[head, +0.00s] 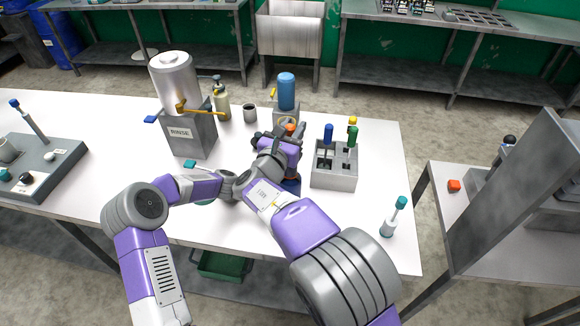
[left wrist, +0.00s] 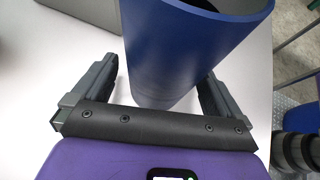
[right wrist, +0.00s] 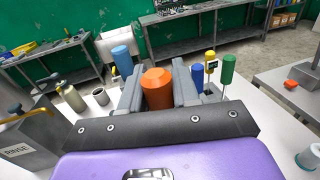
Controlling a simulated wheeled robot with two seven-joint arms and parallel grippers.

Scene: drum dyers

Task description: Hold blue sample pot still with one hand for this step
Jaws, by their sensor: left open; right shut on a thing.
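The blue sample pot (left wrist: 190,50) stands between the two fingers of my left gripper (left wrist: 158,85) in the left wrist view. The fingers are open, one on each side of it. In the head view only a dark blue sliver of the pot (head: 292,187) shows behind my right arm, which also hides my left gripper. My right gripper (head: 281,138) is shut on an orange thing (right wrist: 157,88), seen between its fingers in the right wrist view. The lower part of the orange thing is hidden.
A grey holder (head: 335,179) with blue, green and yellow tools stands to the right. The RINSE tank (head: 188,135) stands at left, a grey cup (head: 250,114) behind. A teal-topped brush (head: 394,217) stands near the right edge. The white table (head: 375,150) is clear around it.

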